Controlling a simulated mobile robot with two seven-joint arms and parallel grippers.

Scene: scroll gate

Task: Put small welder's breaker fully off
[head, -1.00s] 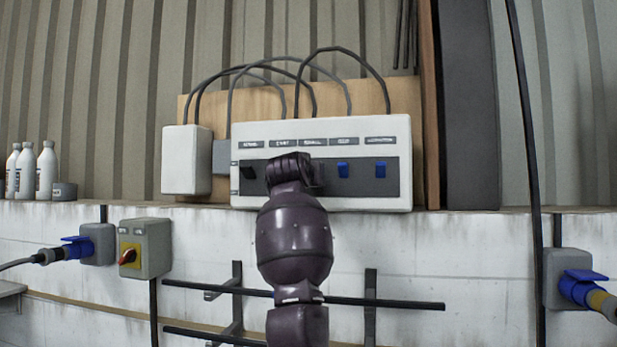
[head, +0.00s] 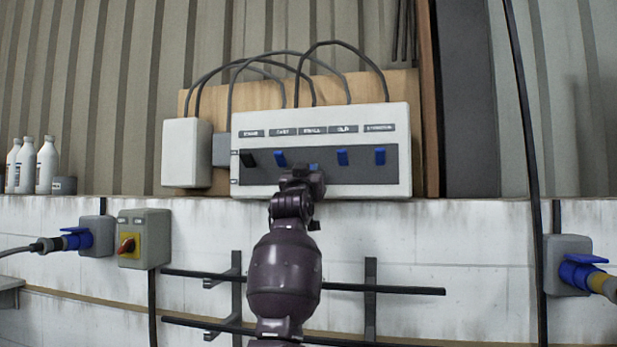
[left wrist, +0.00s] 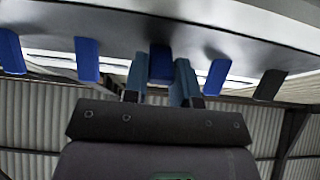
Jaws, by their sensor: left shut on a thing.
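The breaker panel (head: 222,192) is a white box with a dark strip, holding one black toggle (head: 248,158) and several blue ones. Labels above are too blurred to read surely. My left gripper (head: 303,178) is at the middle toggle (head: 313,167), third from the left, and largely hides it. In the left wrist view the gripper (left wrist: 160,82) has one finger on each side of this blue toggle (left wrist: 160,64), shut on it. The toggle's visible part sits lower than its neighbours, which stand at the upper part of the strip. My right gripper is out of view.
A blue toggle (head: 280,158) is close on the left and another (head: 342,157) on the right. Cables loop above the panel. A grey box with a red and yellow rotary switch (head: 128,246) is at lower left. Black rails (head: 400,290) cross the wall below.

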